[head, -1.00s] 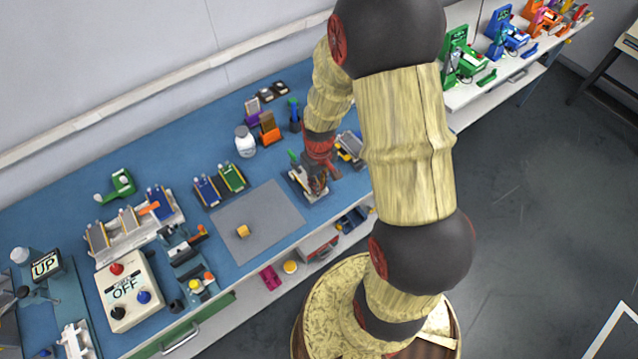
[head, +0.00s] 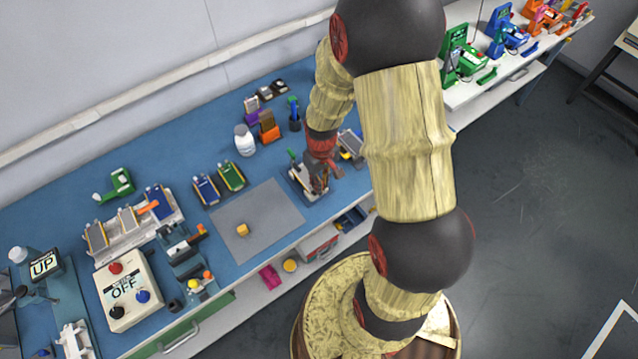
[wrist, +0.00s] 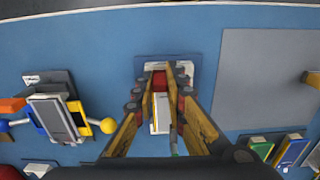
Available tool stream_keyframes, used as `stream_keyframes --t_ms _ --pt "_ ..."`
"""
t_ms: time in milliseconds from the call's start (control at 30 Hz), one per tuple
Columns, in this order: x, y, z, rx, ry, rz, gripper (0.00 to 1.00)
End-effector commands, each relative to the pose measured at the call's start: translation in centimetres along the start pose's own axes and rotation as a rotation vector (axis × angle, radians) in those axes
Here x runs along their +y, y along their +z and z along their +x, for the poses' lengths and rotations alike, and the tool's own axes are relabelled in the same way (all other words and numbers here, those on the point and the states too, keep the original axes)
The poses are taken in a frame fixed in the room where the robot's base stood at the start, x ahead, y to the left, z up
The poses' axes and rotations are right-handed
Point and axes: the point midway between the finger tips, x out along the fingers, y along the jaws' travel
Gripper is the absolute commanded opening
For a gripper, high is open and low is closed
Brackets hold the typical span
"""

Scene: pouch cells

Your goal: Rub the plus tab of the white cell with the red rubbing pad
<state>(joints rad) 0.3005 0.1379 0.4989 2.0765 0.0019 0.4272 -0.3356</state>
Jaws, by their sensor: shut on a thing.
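In the head view my gripper (head: 320,187) stands over the same holder (head: 296,180), and the pad cannot be made out.
A grey mat (head: 270,221) with a small yellow block (head: 243,230) lies left of the holder. Blue (head: 206,190) and green (head: 232,177) cells stand beyond the mat. A device with a grey cell (wrist: 54,116) is on the other side.

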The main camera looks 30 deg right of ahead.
Motion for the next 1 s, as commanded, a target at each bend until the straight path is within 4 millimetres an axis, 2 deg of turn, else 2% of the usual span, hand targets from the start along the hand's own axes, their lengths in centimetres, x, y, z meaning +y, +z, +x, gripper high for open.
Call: stream_keyframes --t_ms 233,700,1000 --pt "0.8 0.0 0.0 0.0 0.0 0.0 0.0" --pt "-0.8 0.1 0.1 -0.001 0.0 0.0 0.0" --pt "0.2 0.1 0.1 -0.002 -0.001 0.002 0.0"
